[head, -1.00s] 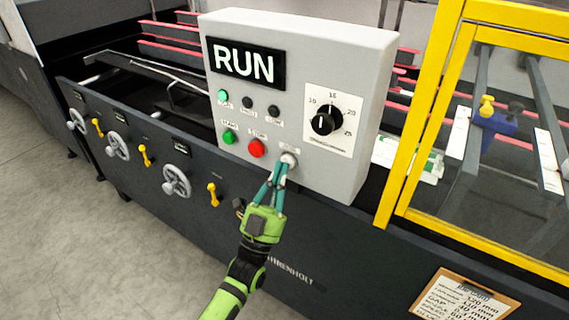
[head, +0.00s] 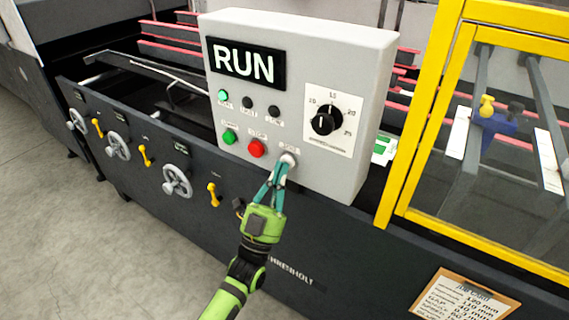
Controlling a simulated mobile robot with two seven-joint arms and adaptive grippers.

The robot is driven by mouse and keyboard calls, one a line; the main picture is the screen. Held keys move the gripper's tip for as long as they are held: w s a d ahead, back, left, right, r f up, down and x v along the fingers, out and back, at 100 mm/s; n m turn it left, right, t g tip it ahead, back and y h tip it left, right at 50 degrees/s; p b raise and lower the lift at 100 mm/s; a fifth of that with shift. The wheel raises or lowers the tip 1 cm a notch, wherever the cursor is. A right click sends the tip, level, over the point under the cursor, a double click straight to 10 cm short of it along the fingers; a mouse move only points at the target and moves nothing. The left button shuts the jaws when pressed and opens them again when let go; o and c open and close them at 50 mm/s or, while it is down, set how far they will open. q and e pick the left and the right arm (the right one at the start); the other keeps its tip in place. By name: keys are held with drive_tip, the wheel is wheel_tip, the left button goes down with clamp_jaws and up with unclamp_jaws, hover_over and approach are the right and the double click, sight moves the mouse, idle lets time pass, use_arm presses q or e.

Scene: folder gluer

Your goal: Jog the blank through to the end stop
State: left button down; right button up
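The grey control box (head: 300,100) stands on the machine's front rail, its display (head: 245,63) reading RUN. The pale jog button (head: 288,160) is at the lower right of its button row, right of the red stop button (head: 257,148) and green start button (head: 229,136). My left gripper (head: 280,168) has its teal fingers brought together, with the tips at the jog button, seemingly touching it. The white and green blank (head: 384,149) shows only as a small piece past the box's right edge; the box hides the rest. The end stop cannot be made out. My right gripper is out of view.
A yellow-framed clear guard (head: 412,150) stands at the right. Handwheels (head: 177,182) and yellow levers (head: 213,194) stick out from the dark front rail at the left. A clipboard (head: 464,300) hangs at lower right. A speed dial (head: 325,121) is on the box.

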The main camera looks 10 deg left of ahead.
use_arm(q)
drive_tip(key=shift+s+a+p, duration=0.3)
drive_tip(key=shift+s+p, duration=0.15)
drive_tip(key=shift+s, duration=0.4)
drive_tip(key=s, duration=0.1)
drive_tip(key=s+a+p, duration=0.1)
drive_tip(key=s, duration=0.1)
drive_tip(key=s+p, duration=0.1)
drive_tip(key=shift+s+a, duration=0.35)
idle(0.3)
